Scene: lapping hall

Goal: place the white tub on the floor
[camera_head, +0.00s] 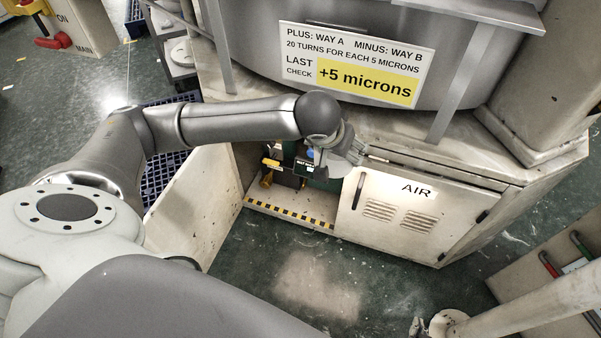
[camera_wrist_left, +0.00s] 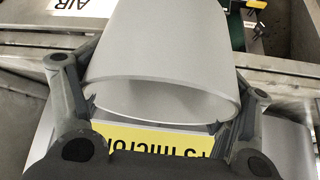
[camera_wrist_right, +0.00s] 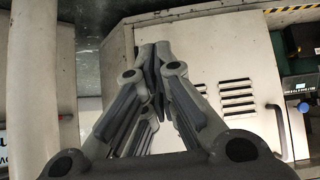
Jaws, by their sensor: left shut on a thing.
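The white tub (camera_wrist_left: 165,60) fills the middle of the left wrist view, its open rim facing the camera, with one finger on each side. My left gripper (camera_wrist_left: 168,108) is shut on it. In the head view the tub (camera_head: 332,164) shows small and tilted at the end of my left arm, in front of the open cabinet bay. The left fingers are partly hidden there by the wrist. My right gripper (camera_wrist_right: 152,65) is shut and empty, its fingertips together. It also shows at the bottom of the head view (camera_head: 418,326), low over the floor (camera_head: 320,285).
The AIR cabinet door (camera_head: 402,215) is closed, right of the open bay with a striped sill (camera_head: 290,216). An open door panel (camera_head: 197,205) stands left of the bay. A rack with coloured handles (camera_head: 555,270) stands at right. The floor before the cabinet looks clear.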

